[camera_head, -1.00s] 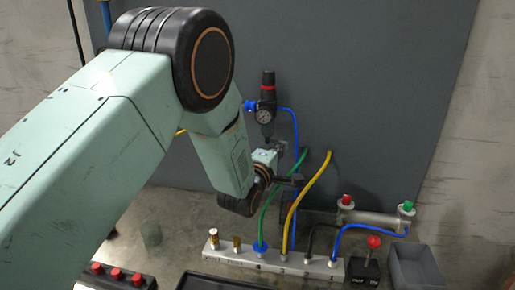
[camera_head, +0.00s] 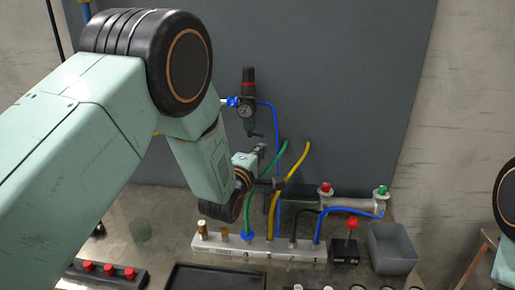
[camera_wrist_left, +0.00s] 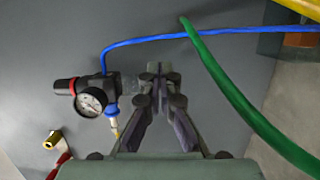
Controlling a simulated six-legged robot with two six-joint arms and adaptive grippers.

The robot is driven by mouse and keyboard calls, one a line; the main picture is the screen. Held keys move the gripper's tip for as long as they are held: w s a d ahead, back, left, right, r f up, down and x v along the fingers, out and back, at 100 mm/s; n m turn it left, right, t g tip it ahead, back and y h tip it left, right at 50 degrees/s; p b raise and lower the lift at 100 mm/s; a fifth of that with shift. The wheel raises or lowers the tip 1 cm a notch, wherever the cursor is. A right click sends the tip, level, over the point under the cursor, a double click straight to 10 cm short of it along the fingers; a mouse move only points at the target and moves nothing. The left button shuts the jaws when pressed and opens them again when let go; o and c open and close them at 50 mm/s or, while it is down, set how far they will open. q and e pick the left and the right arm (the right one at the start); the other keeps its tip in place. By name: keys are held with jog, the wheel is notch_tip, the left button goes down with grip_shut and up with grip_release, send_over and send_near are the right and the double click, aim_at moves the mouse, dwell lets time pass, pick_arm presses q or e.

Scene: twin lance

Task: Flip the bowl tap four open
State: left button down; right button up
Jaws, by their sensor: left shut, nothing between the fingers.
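The black regulator (camera_head: 247,95) with a red ring and a round gauge hangs on the grey wall panel. Its short bowl (camera_head: 250,125) points down, with a small dark tap (camera_head: 258,134) at the bottom. No number is readable on it. My left gripper (camera_head: 262,149) is just below and right of the bowl, shut and empty. In the left wrist view the regulator (camera_wrist_left: 90,102) lies sideways, and the fingertips (camera_wrist_left: 157,75) are close to its bowl end; I cannot tell whether they touch it. My right arm's joint shows at the right edge; its gripper is out of frame.
Below stands a grey manifold (camera_head: 210,247) with green (camera_head: 262,190), yellow (camera_head: 288,180), black and blue hoses. The green hose passes close beside my left gripper. A pipe with red and green buttons (camera_head: 350,201), a red-knobbed lever box (camera_head: 344,247) and a grey bin (camera_head: 390,248) are right.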

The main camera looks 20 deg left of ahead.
pick_arm(q)
jog(key=s+d+p, duration=0.3)
jog(key=s+d, duration=0.2)
jog(key=s, duration=0.1)
jog(key=shift+s+r, duration=0.25)
jog(key=shift+s, duration=0.1)
jog(key=shift+w+f, duration=0.1)
jog(key=shift+f, duration=0.05)
